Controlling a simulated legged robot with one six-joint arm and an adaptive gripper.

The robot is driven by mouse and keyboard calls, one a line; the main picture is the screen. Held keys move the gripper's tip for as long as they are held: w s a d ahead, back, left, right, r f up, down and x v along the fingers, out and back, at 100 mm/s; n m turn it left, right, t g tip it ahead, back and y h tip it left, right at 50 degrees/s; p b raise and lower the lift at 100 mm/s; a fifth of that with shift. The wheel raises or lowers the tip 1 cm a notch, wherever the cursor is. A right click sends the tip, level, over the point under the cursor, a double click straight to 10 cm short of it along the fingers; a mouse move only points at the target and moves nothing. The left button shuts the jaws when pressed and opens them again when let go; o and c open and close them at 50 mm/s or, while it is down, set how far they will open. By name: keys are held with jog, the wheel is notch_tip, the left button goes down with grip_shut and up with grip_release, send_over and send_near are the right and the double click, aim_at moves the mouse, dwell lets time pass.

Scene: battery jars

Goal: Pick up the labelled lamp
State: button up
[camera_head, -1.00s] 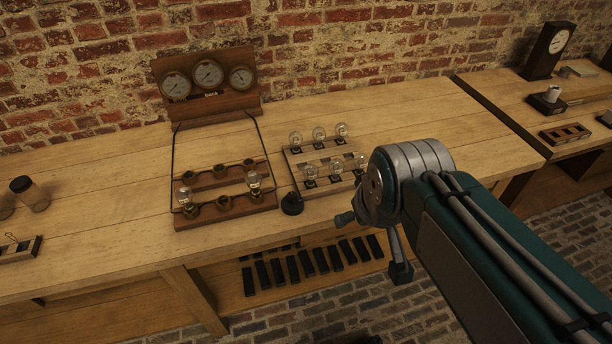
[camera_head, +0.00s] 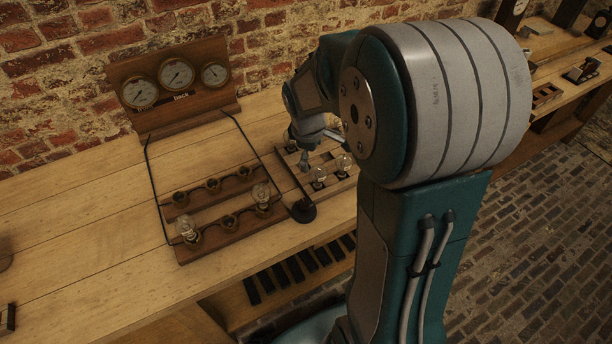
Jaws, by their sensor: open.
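A tray of lamps (camera_head: 290,170) stands on the bench. Two clear glass lamps show in its front row, a left one (camera_head: 319,175) and one to its right (camera_head: 344,162). No label can be read on them. My gripper (camera_head: 304,161) is open and points down over the back left part of the tray, behind the front lamps. Whether a lamp is between its fingers cannot be told. The back row and the right end of the tray are hidden by my gripper and arm.
A wooden socket board (camera_head: 215,240) left of the tray holds two lamps, one at its front left (camera_head: 186,229) and one at right (camera_head: 262,195). A gauge panel (camera_head: 180,95) stands behind it. A black round object (camera_head: 303,210) sits between board and tray.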

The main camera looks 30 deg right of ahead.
aim_at(317, 169)
jog(key=f, duration=0.1)
jog(key=d+f, duration=0.1)
jog(key=f, duration=0.2)
jog(key=shift+w+d, duration=0.15)
jog(key=shift+d, duration=0.2)
jog(key=f, duration=0.4)
jog(key=shift+w+d+f, duration=0.25)
jog(key=shift+w+f, duration=0.1)
jog(key=shift+f, duration=0.3)
jog(key=shift+d, duration=0.25)
jog(key=c, duration=1.1)
